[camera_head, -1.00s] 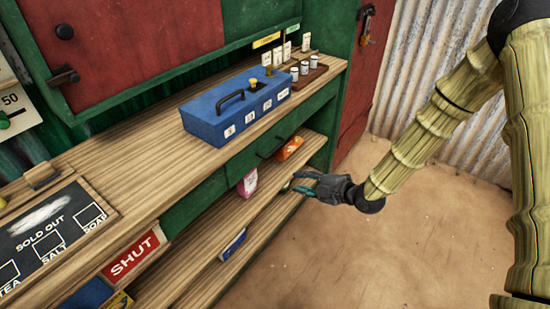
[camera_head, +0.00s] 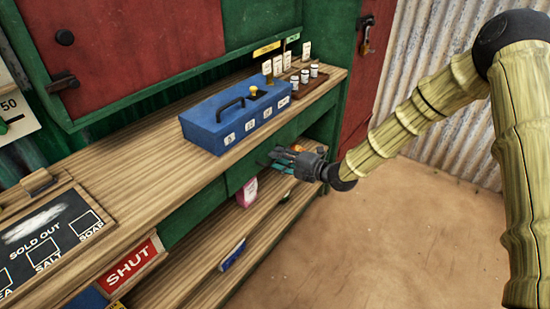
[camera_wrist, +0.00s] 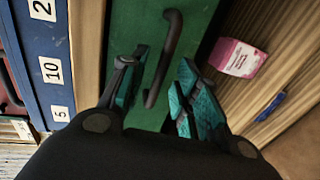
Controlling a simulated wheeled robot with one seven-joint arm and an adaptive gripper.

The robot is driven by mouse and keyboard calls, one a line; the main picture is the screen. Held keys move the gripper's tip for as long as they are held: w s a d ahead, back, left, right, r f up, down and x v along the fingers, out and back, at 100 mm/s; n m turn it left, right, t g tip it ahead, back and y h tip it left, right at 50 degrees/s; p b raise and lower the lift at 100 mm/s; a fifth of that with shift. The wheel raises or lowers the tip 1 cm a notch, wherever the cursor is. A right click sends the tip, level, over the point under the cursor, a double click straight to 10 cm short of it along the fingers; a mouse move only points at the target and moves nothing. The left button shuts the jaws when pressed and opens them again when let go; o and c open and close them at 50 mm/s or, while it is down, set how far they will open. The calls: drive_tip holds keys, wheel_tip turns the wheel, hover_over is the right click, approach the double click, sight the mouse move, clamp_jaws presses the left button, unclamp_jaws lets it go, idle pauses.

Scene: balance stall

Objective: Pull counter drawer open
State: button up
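The counter drawer is a green front (camera_head: 242,166) set under the wooden counter top; it looks closed. Its dark bar handle (camera_wrist: 165,55) shows in the wrist view against the green drawer front (camera_wrist: 130,22). My gripper (camera_head: 280,160) is at the drawer front in the head view and covers most of the handle there. In the wrist view my gripper (camera_wrist: 158,92) is open, with teal finger pads on either side of the handle's near end. I cannot tell whether either pad touches the handle.
A blue cash box (camera_head: 235,118) stands on the counter (camera_head: 130,165) above the drawer. A pink packet (camera_head: 248,190) and a blue packet (camera_head: 232,254) are on the shelves below. Open sandy floor (camera_head: 370,245) lies in front.

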drive_tip(key=shift+x, duration=1.1)
drive_tip(key=shift+c, duration=0.5)
clamp_jaws()
